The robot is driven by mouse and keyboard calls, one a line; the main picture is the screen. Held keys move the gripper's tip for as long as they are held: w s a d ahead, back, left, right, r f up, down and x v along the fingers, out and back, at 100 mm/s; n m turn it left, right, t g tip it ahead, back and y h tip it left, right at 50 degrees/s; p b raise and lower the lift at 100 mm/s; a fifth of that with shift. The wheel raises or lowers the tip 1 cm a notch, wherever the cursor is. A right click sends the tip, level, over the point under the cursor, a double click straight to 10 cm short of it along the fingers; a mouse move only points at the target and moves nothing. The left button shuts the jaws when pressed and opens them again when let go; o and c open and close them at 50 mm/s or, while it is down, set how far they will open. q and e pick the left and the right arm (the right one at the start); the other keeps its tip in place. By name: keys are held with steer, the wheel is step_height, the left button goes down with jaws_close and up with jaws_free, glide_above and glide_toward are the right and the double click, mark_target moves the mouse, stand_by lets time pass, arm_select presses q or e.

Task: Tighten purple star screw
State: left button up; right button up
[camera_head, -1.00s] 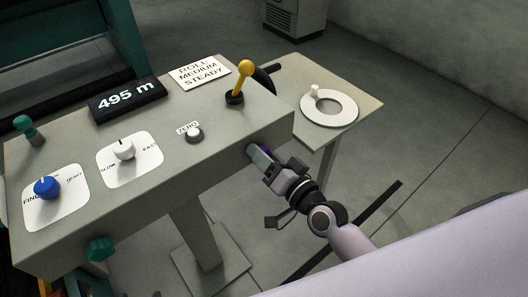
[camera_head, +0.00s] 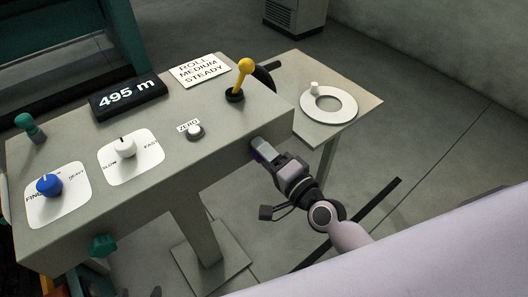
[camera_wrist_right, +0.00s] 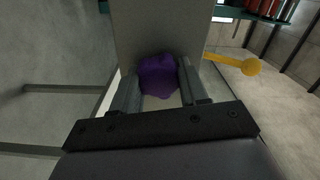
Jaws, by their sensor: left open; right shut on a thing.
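The purple star screw (camera_wrist_right: 158,76) sits on the grey console's side face, between my right gripper's fingers in the right wrist view. Its lobed head fills the gap between them. In the head view only a sliver of purple (camera_head: 257,156) shows beside the fingers. My right gripper (camera_head: 262,151) is shut on the screw at the right end of the console's front face. It also shows in the right wrist view (camera_wrist_right: 158,88).
The console (camera_head: 150,190) carries a blue knob (camera_head: 49,185), a white knob (camera_head: 124,147), a zero button (camera_head: 195,131) and a yellow lever (camera_head: 241,79). A teal star knob (camera_head: 103,246) is on its front. A side table (camera_head: 365,101) holds a white ring dial (camera_head: 329,106).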

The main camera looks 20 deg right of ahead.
steer(key=shift+w+d+r, duration=0.1)
steer(key=shift+d+r, duration=0.15)
steer(key=o, duration=1.1)
steer(key=shift+c, duration=0.2)
steer(key=shift+f, duration=0.1)
steer(key=v, duration=0.7)
steer(key=shift+b, duration=0.45)
